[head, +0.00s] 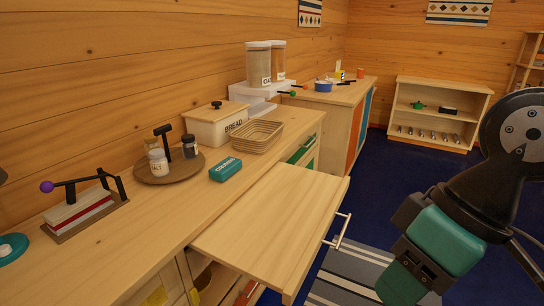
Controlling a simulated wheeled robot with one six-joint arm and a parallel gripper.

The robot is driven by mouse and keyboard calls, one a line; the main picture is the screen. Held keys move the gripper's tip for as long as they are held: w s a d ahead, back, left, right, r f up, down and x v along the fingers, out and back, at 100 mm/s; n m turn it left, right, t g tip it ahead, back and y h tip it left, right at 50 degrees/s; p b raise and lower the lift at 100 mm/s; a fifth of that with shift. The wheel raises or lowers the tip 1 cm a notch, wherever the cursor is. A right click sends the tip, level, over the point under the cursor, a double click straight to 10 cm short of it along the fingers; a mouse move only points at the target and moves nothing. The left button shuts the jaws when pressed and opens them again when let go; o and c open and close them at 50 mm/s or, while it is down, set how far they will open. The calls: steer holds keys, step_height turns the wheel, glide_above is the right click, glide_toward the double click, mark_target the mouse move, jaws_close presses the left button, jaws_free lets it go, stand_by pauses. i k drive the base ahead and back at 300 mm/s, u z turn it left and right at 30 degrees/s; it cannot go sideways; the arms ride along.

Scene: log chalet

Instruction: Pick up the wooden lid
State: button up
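The wooden lid (224,109) is pale and flat, with a small dark knob. It lies level on top of a cream box marked BREAD (210,131), which stands on the wooden counter against the log wall. Only my arm's end, with its black and teal parts, shows at the lower right, and my gripper (425,260) is there, far to the right of the lid and apart from it. Its fingertips are not clearly shown, so I cannot tell whether it is open or shut. I see nothing touching the lid.
An open wooden drawer or pull-out board (270,225) juts from the counter. A wicker basket (257,136) sits right of the box, a teal ORANGE packet (226,169) in front, and a round tray (168,170) with jars at left.

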mark_target(216, 110)
steer(key=z, duration=1)
steer(key=i, duration=4.65)
steer(key=u, duration=3.7)
steer(key=i, duration=0.95)
steer(key=u, duration=0.05)
